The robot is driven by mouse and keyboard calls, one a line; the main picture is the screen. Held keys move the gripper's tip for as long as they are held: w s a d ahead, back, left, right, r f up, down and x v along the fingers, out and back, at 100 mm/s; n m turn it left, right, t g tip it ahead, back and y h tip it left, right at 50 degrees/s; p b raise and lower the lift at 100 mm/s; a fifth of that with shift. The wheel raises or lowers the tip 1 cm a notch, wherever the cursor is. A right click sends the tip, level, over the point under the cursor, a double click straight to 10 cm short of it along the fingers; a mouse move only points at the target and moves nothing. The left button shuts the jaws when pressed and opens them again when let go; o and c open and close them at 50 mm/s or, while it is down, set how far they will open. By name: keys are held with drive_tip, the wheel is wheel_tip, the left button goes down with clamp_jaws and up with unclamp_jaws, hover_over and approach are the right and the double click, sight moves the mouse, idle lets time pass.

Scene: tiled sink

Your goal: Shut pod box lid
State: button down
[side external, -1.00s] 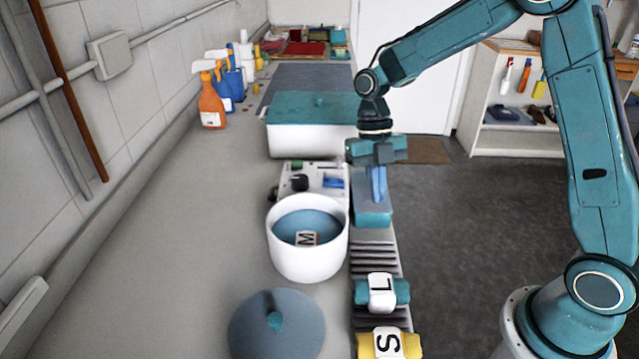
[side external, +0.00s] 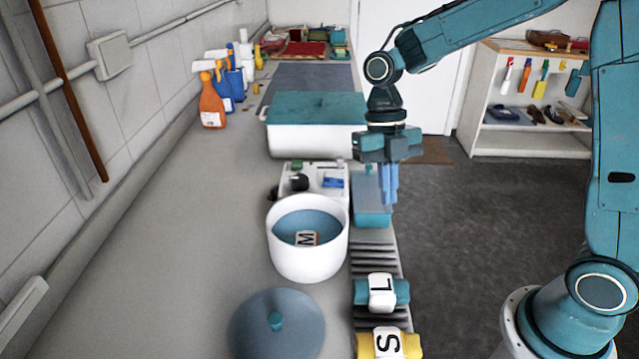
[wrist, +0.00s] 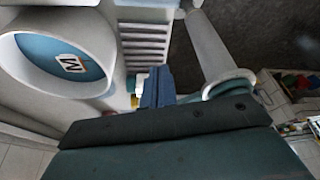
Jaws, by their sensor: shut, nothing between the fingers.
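A small teal box (side external: 372,215), which looks like the pod box, stands at the counter's right edge behind the slatted rack. Its top looks flat, but my gripper covers part of it, and I cannot tell whether its lid is fully shut. My gripper (side external: 389,198) points down at the box's right side with its blue fingers together and nothing between them. Whether they touch the box is unclear. In the wrist view the fingers (wrist: 158,88) also show closed.
A white pot (side external: 307,258) holds a block marked M (side external: 306,238). Its round lid (side external: 277,330) lies in front. Packs marked L (side external: 382,292) and S (side external: 388,345) lie on the rack (side external: 373,262). A white bin with a teal lid (side external: 318,108) stands behind. The left counter is clear.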

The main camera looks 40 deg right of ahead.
drive_tip(key=v, duration=0.6)
drive_tip(key=s+d+r+m+t, duration=0.1)
drive_tip(key=s+m+t, duration=0.3)
drive_tip(key=m, duration=0.9)
drive_tip(key=s+d+r+m+t+h, duration=0.1)
drive_tip(key=s+r+m+t, duration=0.2)
drive_tip(key=s+m, duration=0.8)
drive_tip(key=shift+r+m+t, duration=0.4)
drive_tip(key=shift+r+m, duration=0.35)
drive_tip(key=shift+m, duration=0.45)
drive_tip(key=shift+d, duration=0.1)
drive_tip(key=m, duration=0.1)
drive_tip(key=s+m, duration=0.1)
drive_tip(key=s+d+m+t, duration=0.1)
drive_tip(key=m, duration=0.1)
drive_tip(key=shift+f+h, duration=0.3)
drive_tip(key=shift+h, duration=0.1)
